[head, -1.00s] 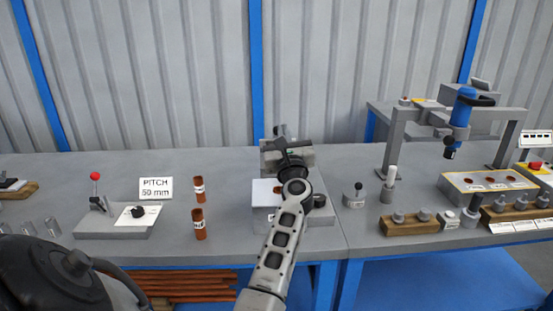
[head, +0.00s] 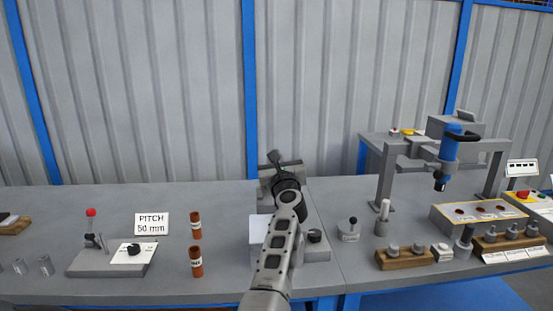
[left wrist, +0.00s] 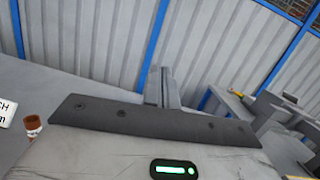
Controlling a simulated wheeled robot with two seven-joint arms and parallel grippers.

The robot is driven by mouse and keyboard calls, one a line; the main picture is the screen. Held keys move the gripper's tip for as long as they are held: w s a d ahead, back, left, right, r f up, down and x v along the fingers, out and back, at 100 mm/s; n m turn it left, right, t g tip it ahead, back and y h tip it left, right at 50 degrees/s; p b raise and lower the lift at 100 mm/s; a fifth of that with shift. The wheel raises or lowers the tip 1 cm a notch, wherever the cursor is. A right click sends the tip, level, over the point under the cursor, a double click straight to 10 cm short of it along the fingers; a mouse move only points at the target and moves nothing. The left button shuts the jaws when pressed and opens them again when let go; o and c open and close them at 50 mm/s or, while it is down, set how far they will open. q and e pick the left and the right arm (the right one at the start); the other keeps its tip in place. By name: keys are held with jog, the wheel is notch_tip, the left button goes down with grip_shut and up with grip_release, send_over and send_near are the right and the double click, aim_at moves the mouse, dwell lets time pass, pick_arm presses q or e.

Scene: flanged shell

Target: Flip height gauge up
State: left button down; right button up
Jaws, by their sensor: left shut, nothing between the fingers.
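My left arm reaches in from the bottom middle of the head view. Its gripper (head: 277,158) is over the back of a grey fixture (head: 318,253) at the middle of the bench. In the left wrist view the fingers (left wrist: 161,86) stand together at the middle of the dark rail, with nothing between them. The fixture carries a white plate (head: 260,226) and a black knob (head: 315,235). My arm and hand cover much of its middle and back. I cannot make out which part is the height gauge. My right gripper is not in view.
Two brown tubes (head: 196,262) and a PITCH 50 mm sign (head: 153,223) stand left of the fixture. A red-knobbed lever stand (head: 110,262) is farther left. A grey gantry with a blue tool (head: 449,148) stands right. Bench between sign and back wall is clear.

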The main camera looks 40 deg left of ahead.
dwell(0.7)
pick_arm(q)
jog(key=shift+s+d+r, duration=0.1)
jog(key=shift+d+r, duration=0.05)
jog(key=shift+d, duration=0.05)
jog(key=s+d+r+p, duration=0.3)
jog(key=s+d+p, duration=0.1)
jog(key=s+d, duration=0.2)
jog(key=shift+d+p, duration=0.25)
jog(key=shift+p, duration=0.15)
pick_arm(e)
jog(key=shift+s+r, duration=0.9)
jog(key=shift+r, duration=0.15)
pick_arm(q)
jog(key=shift+s, duration=0.1)
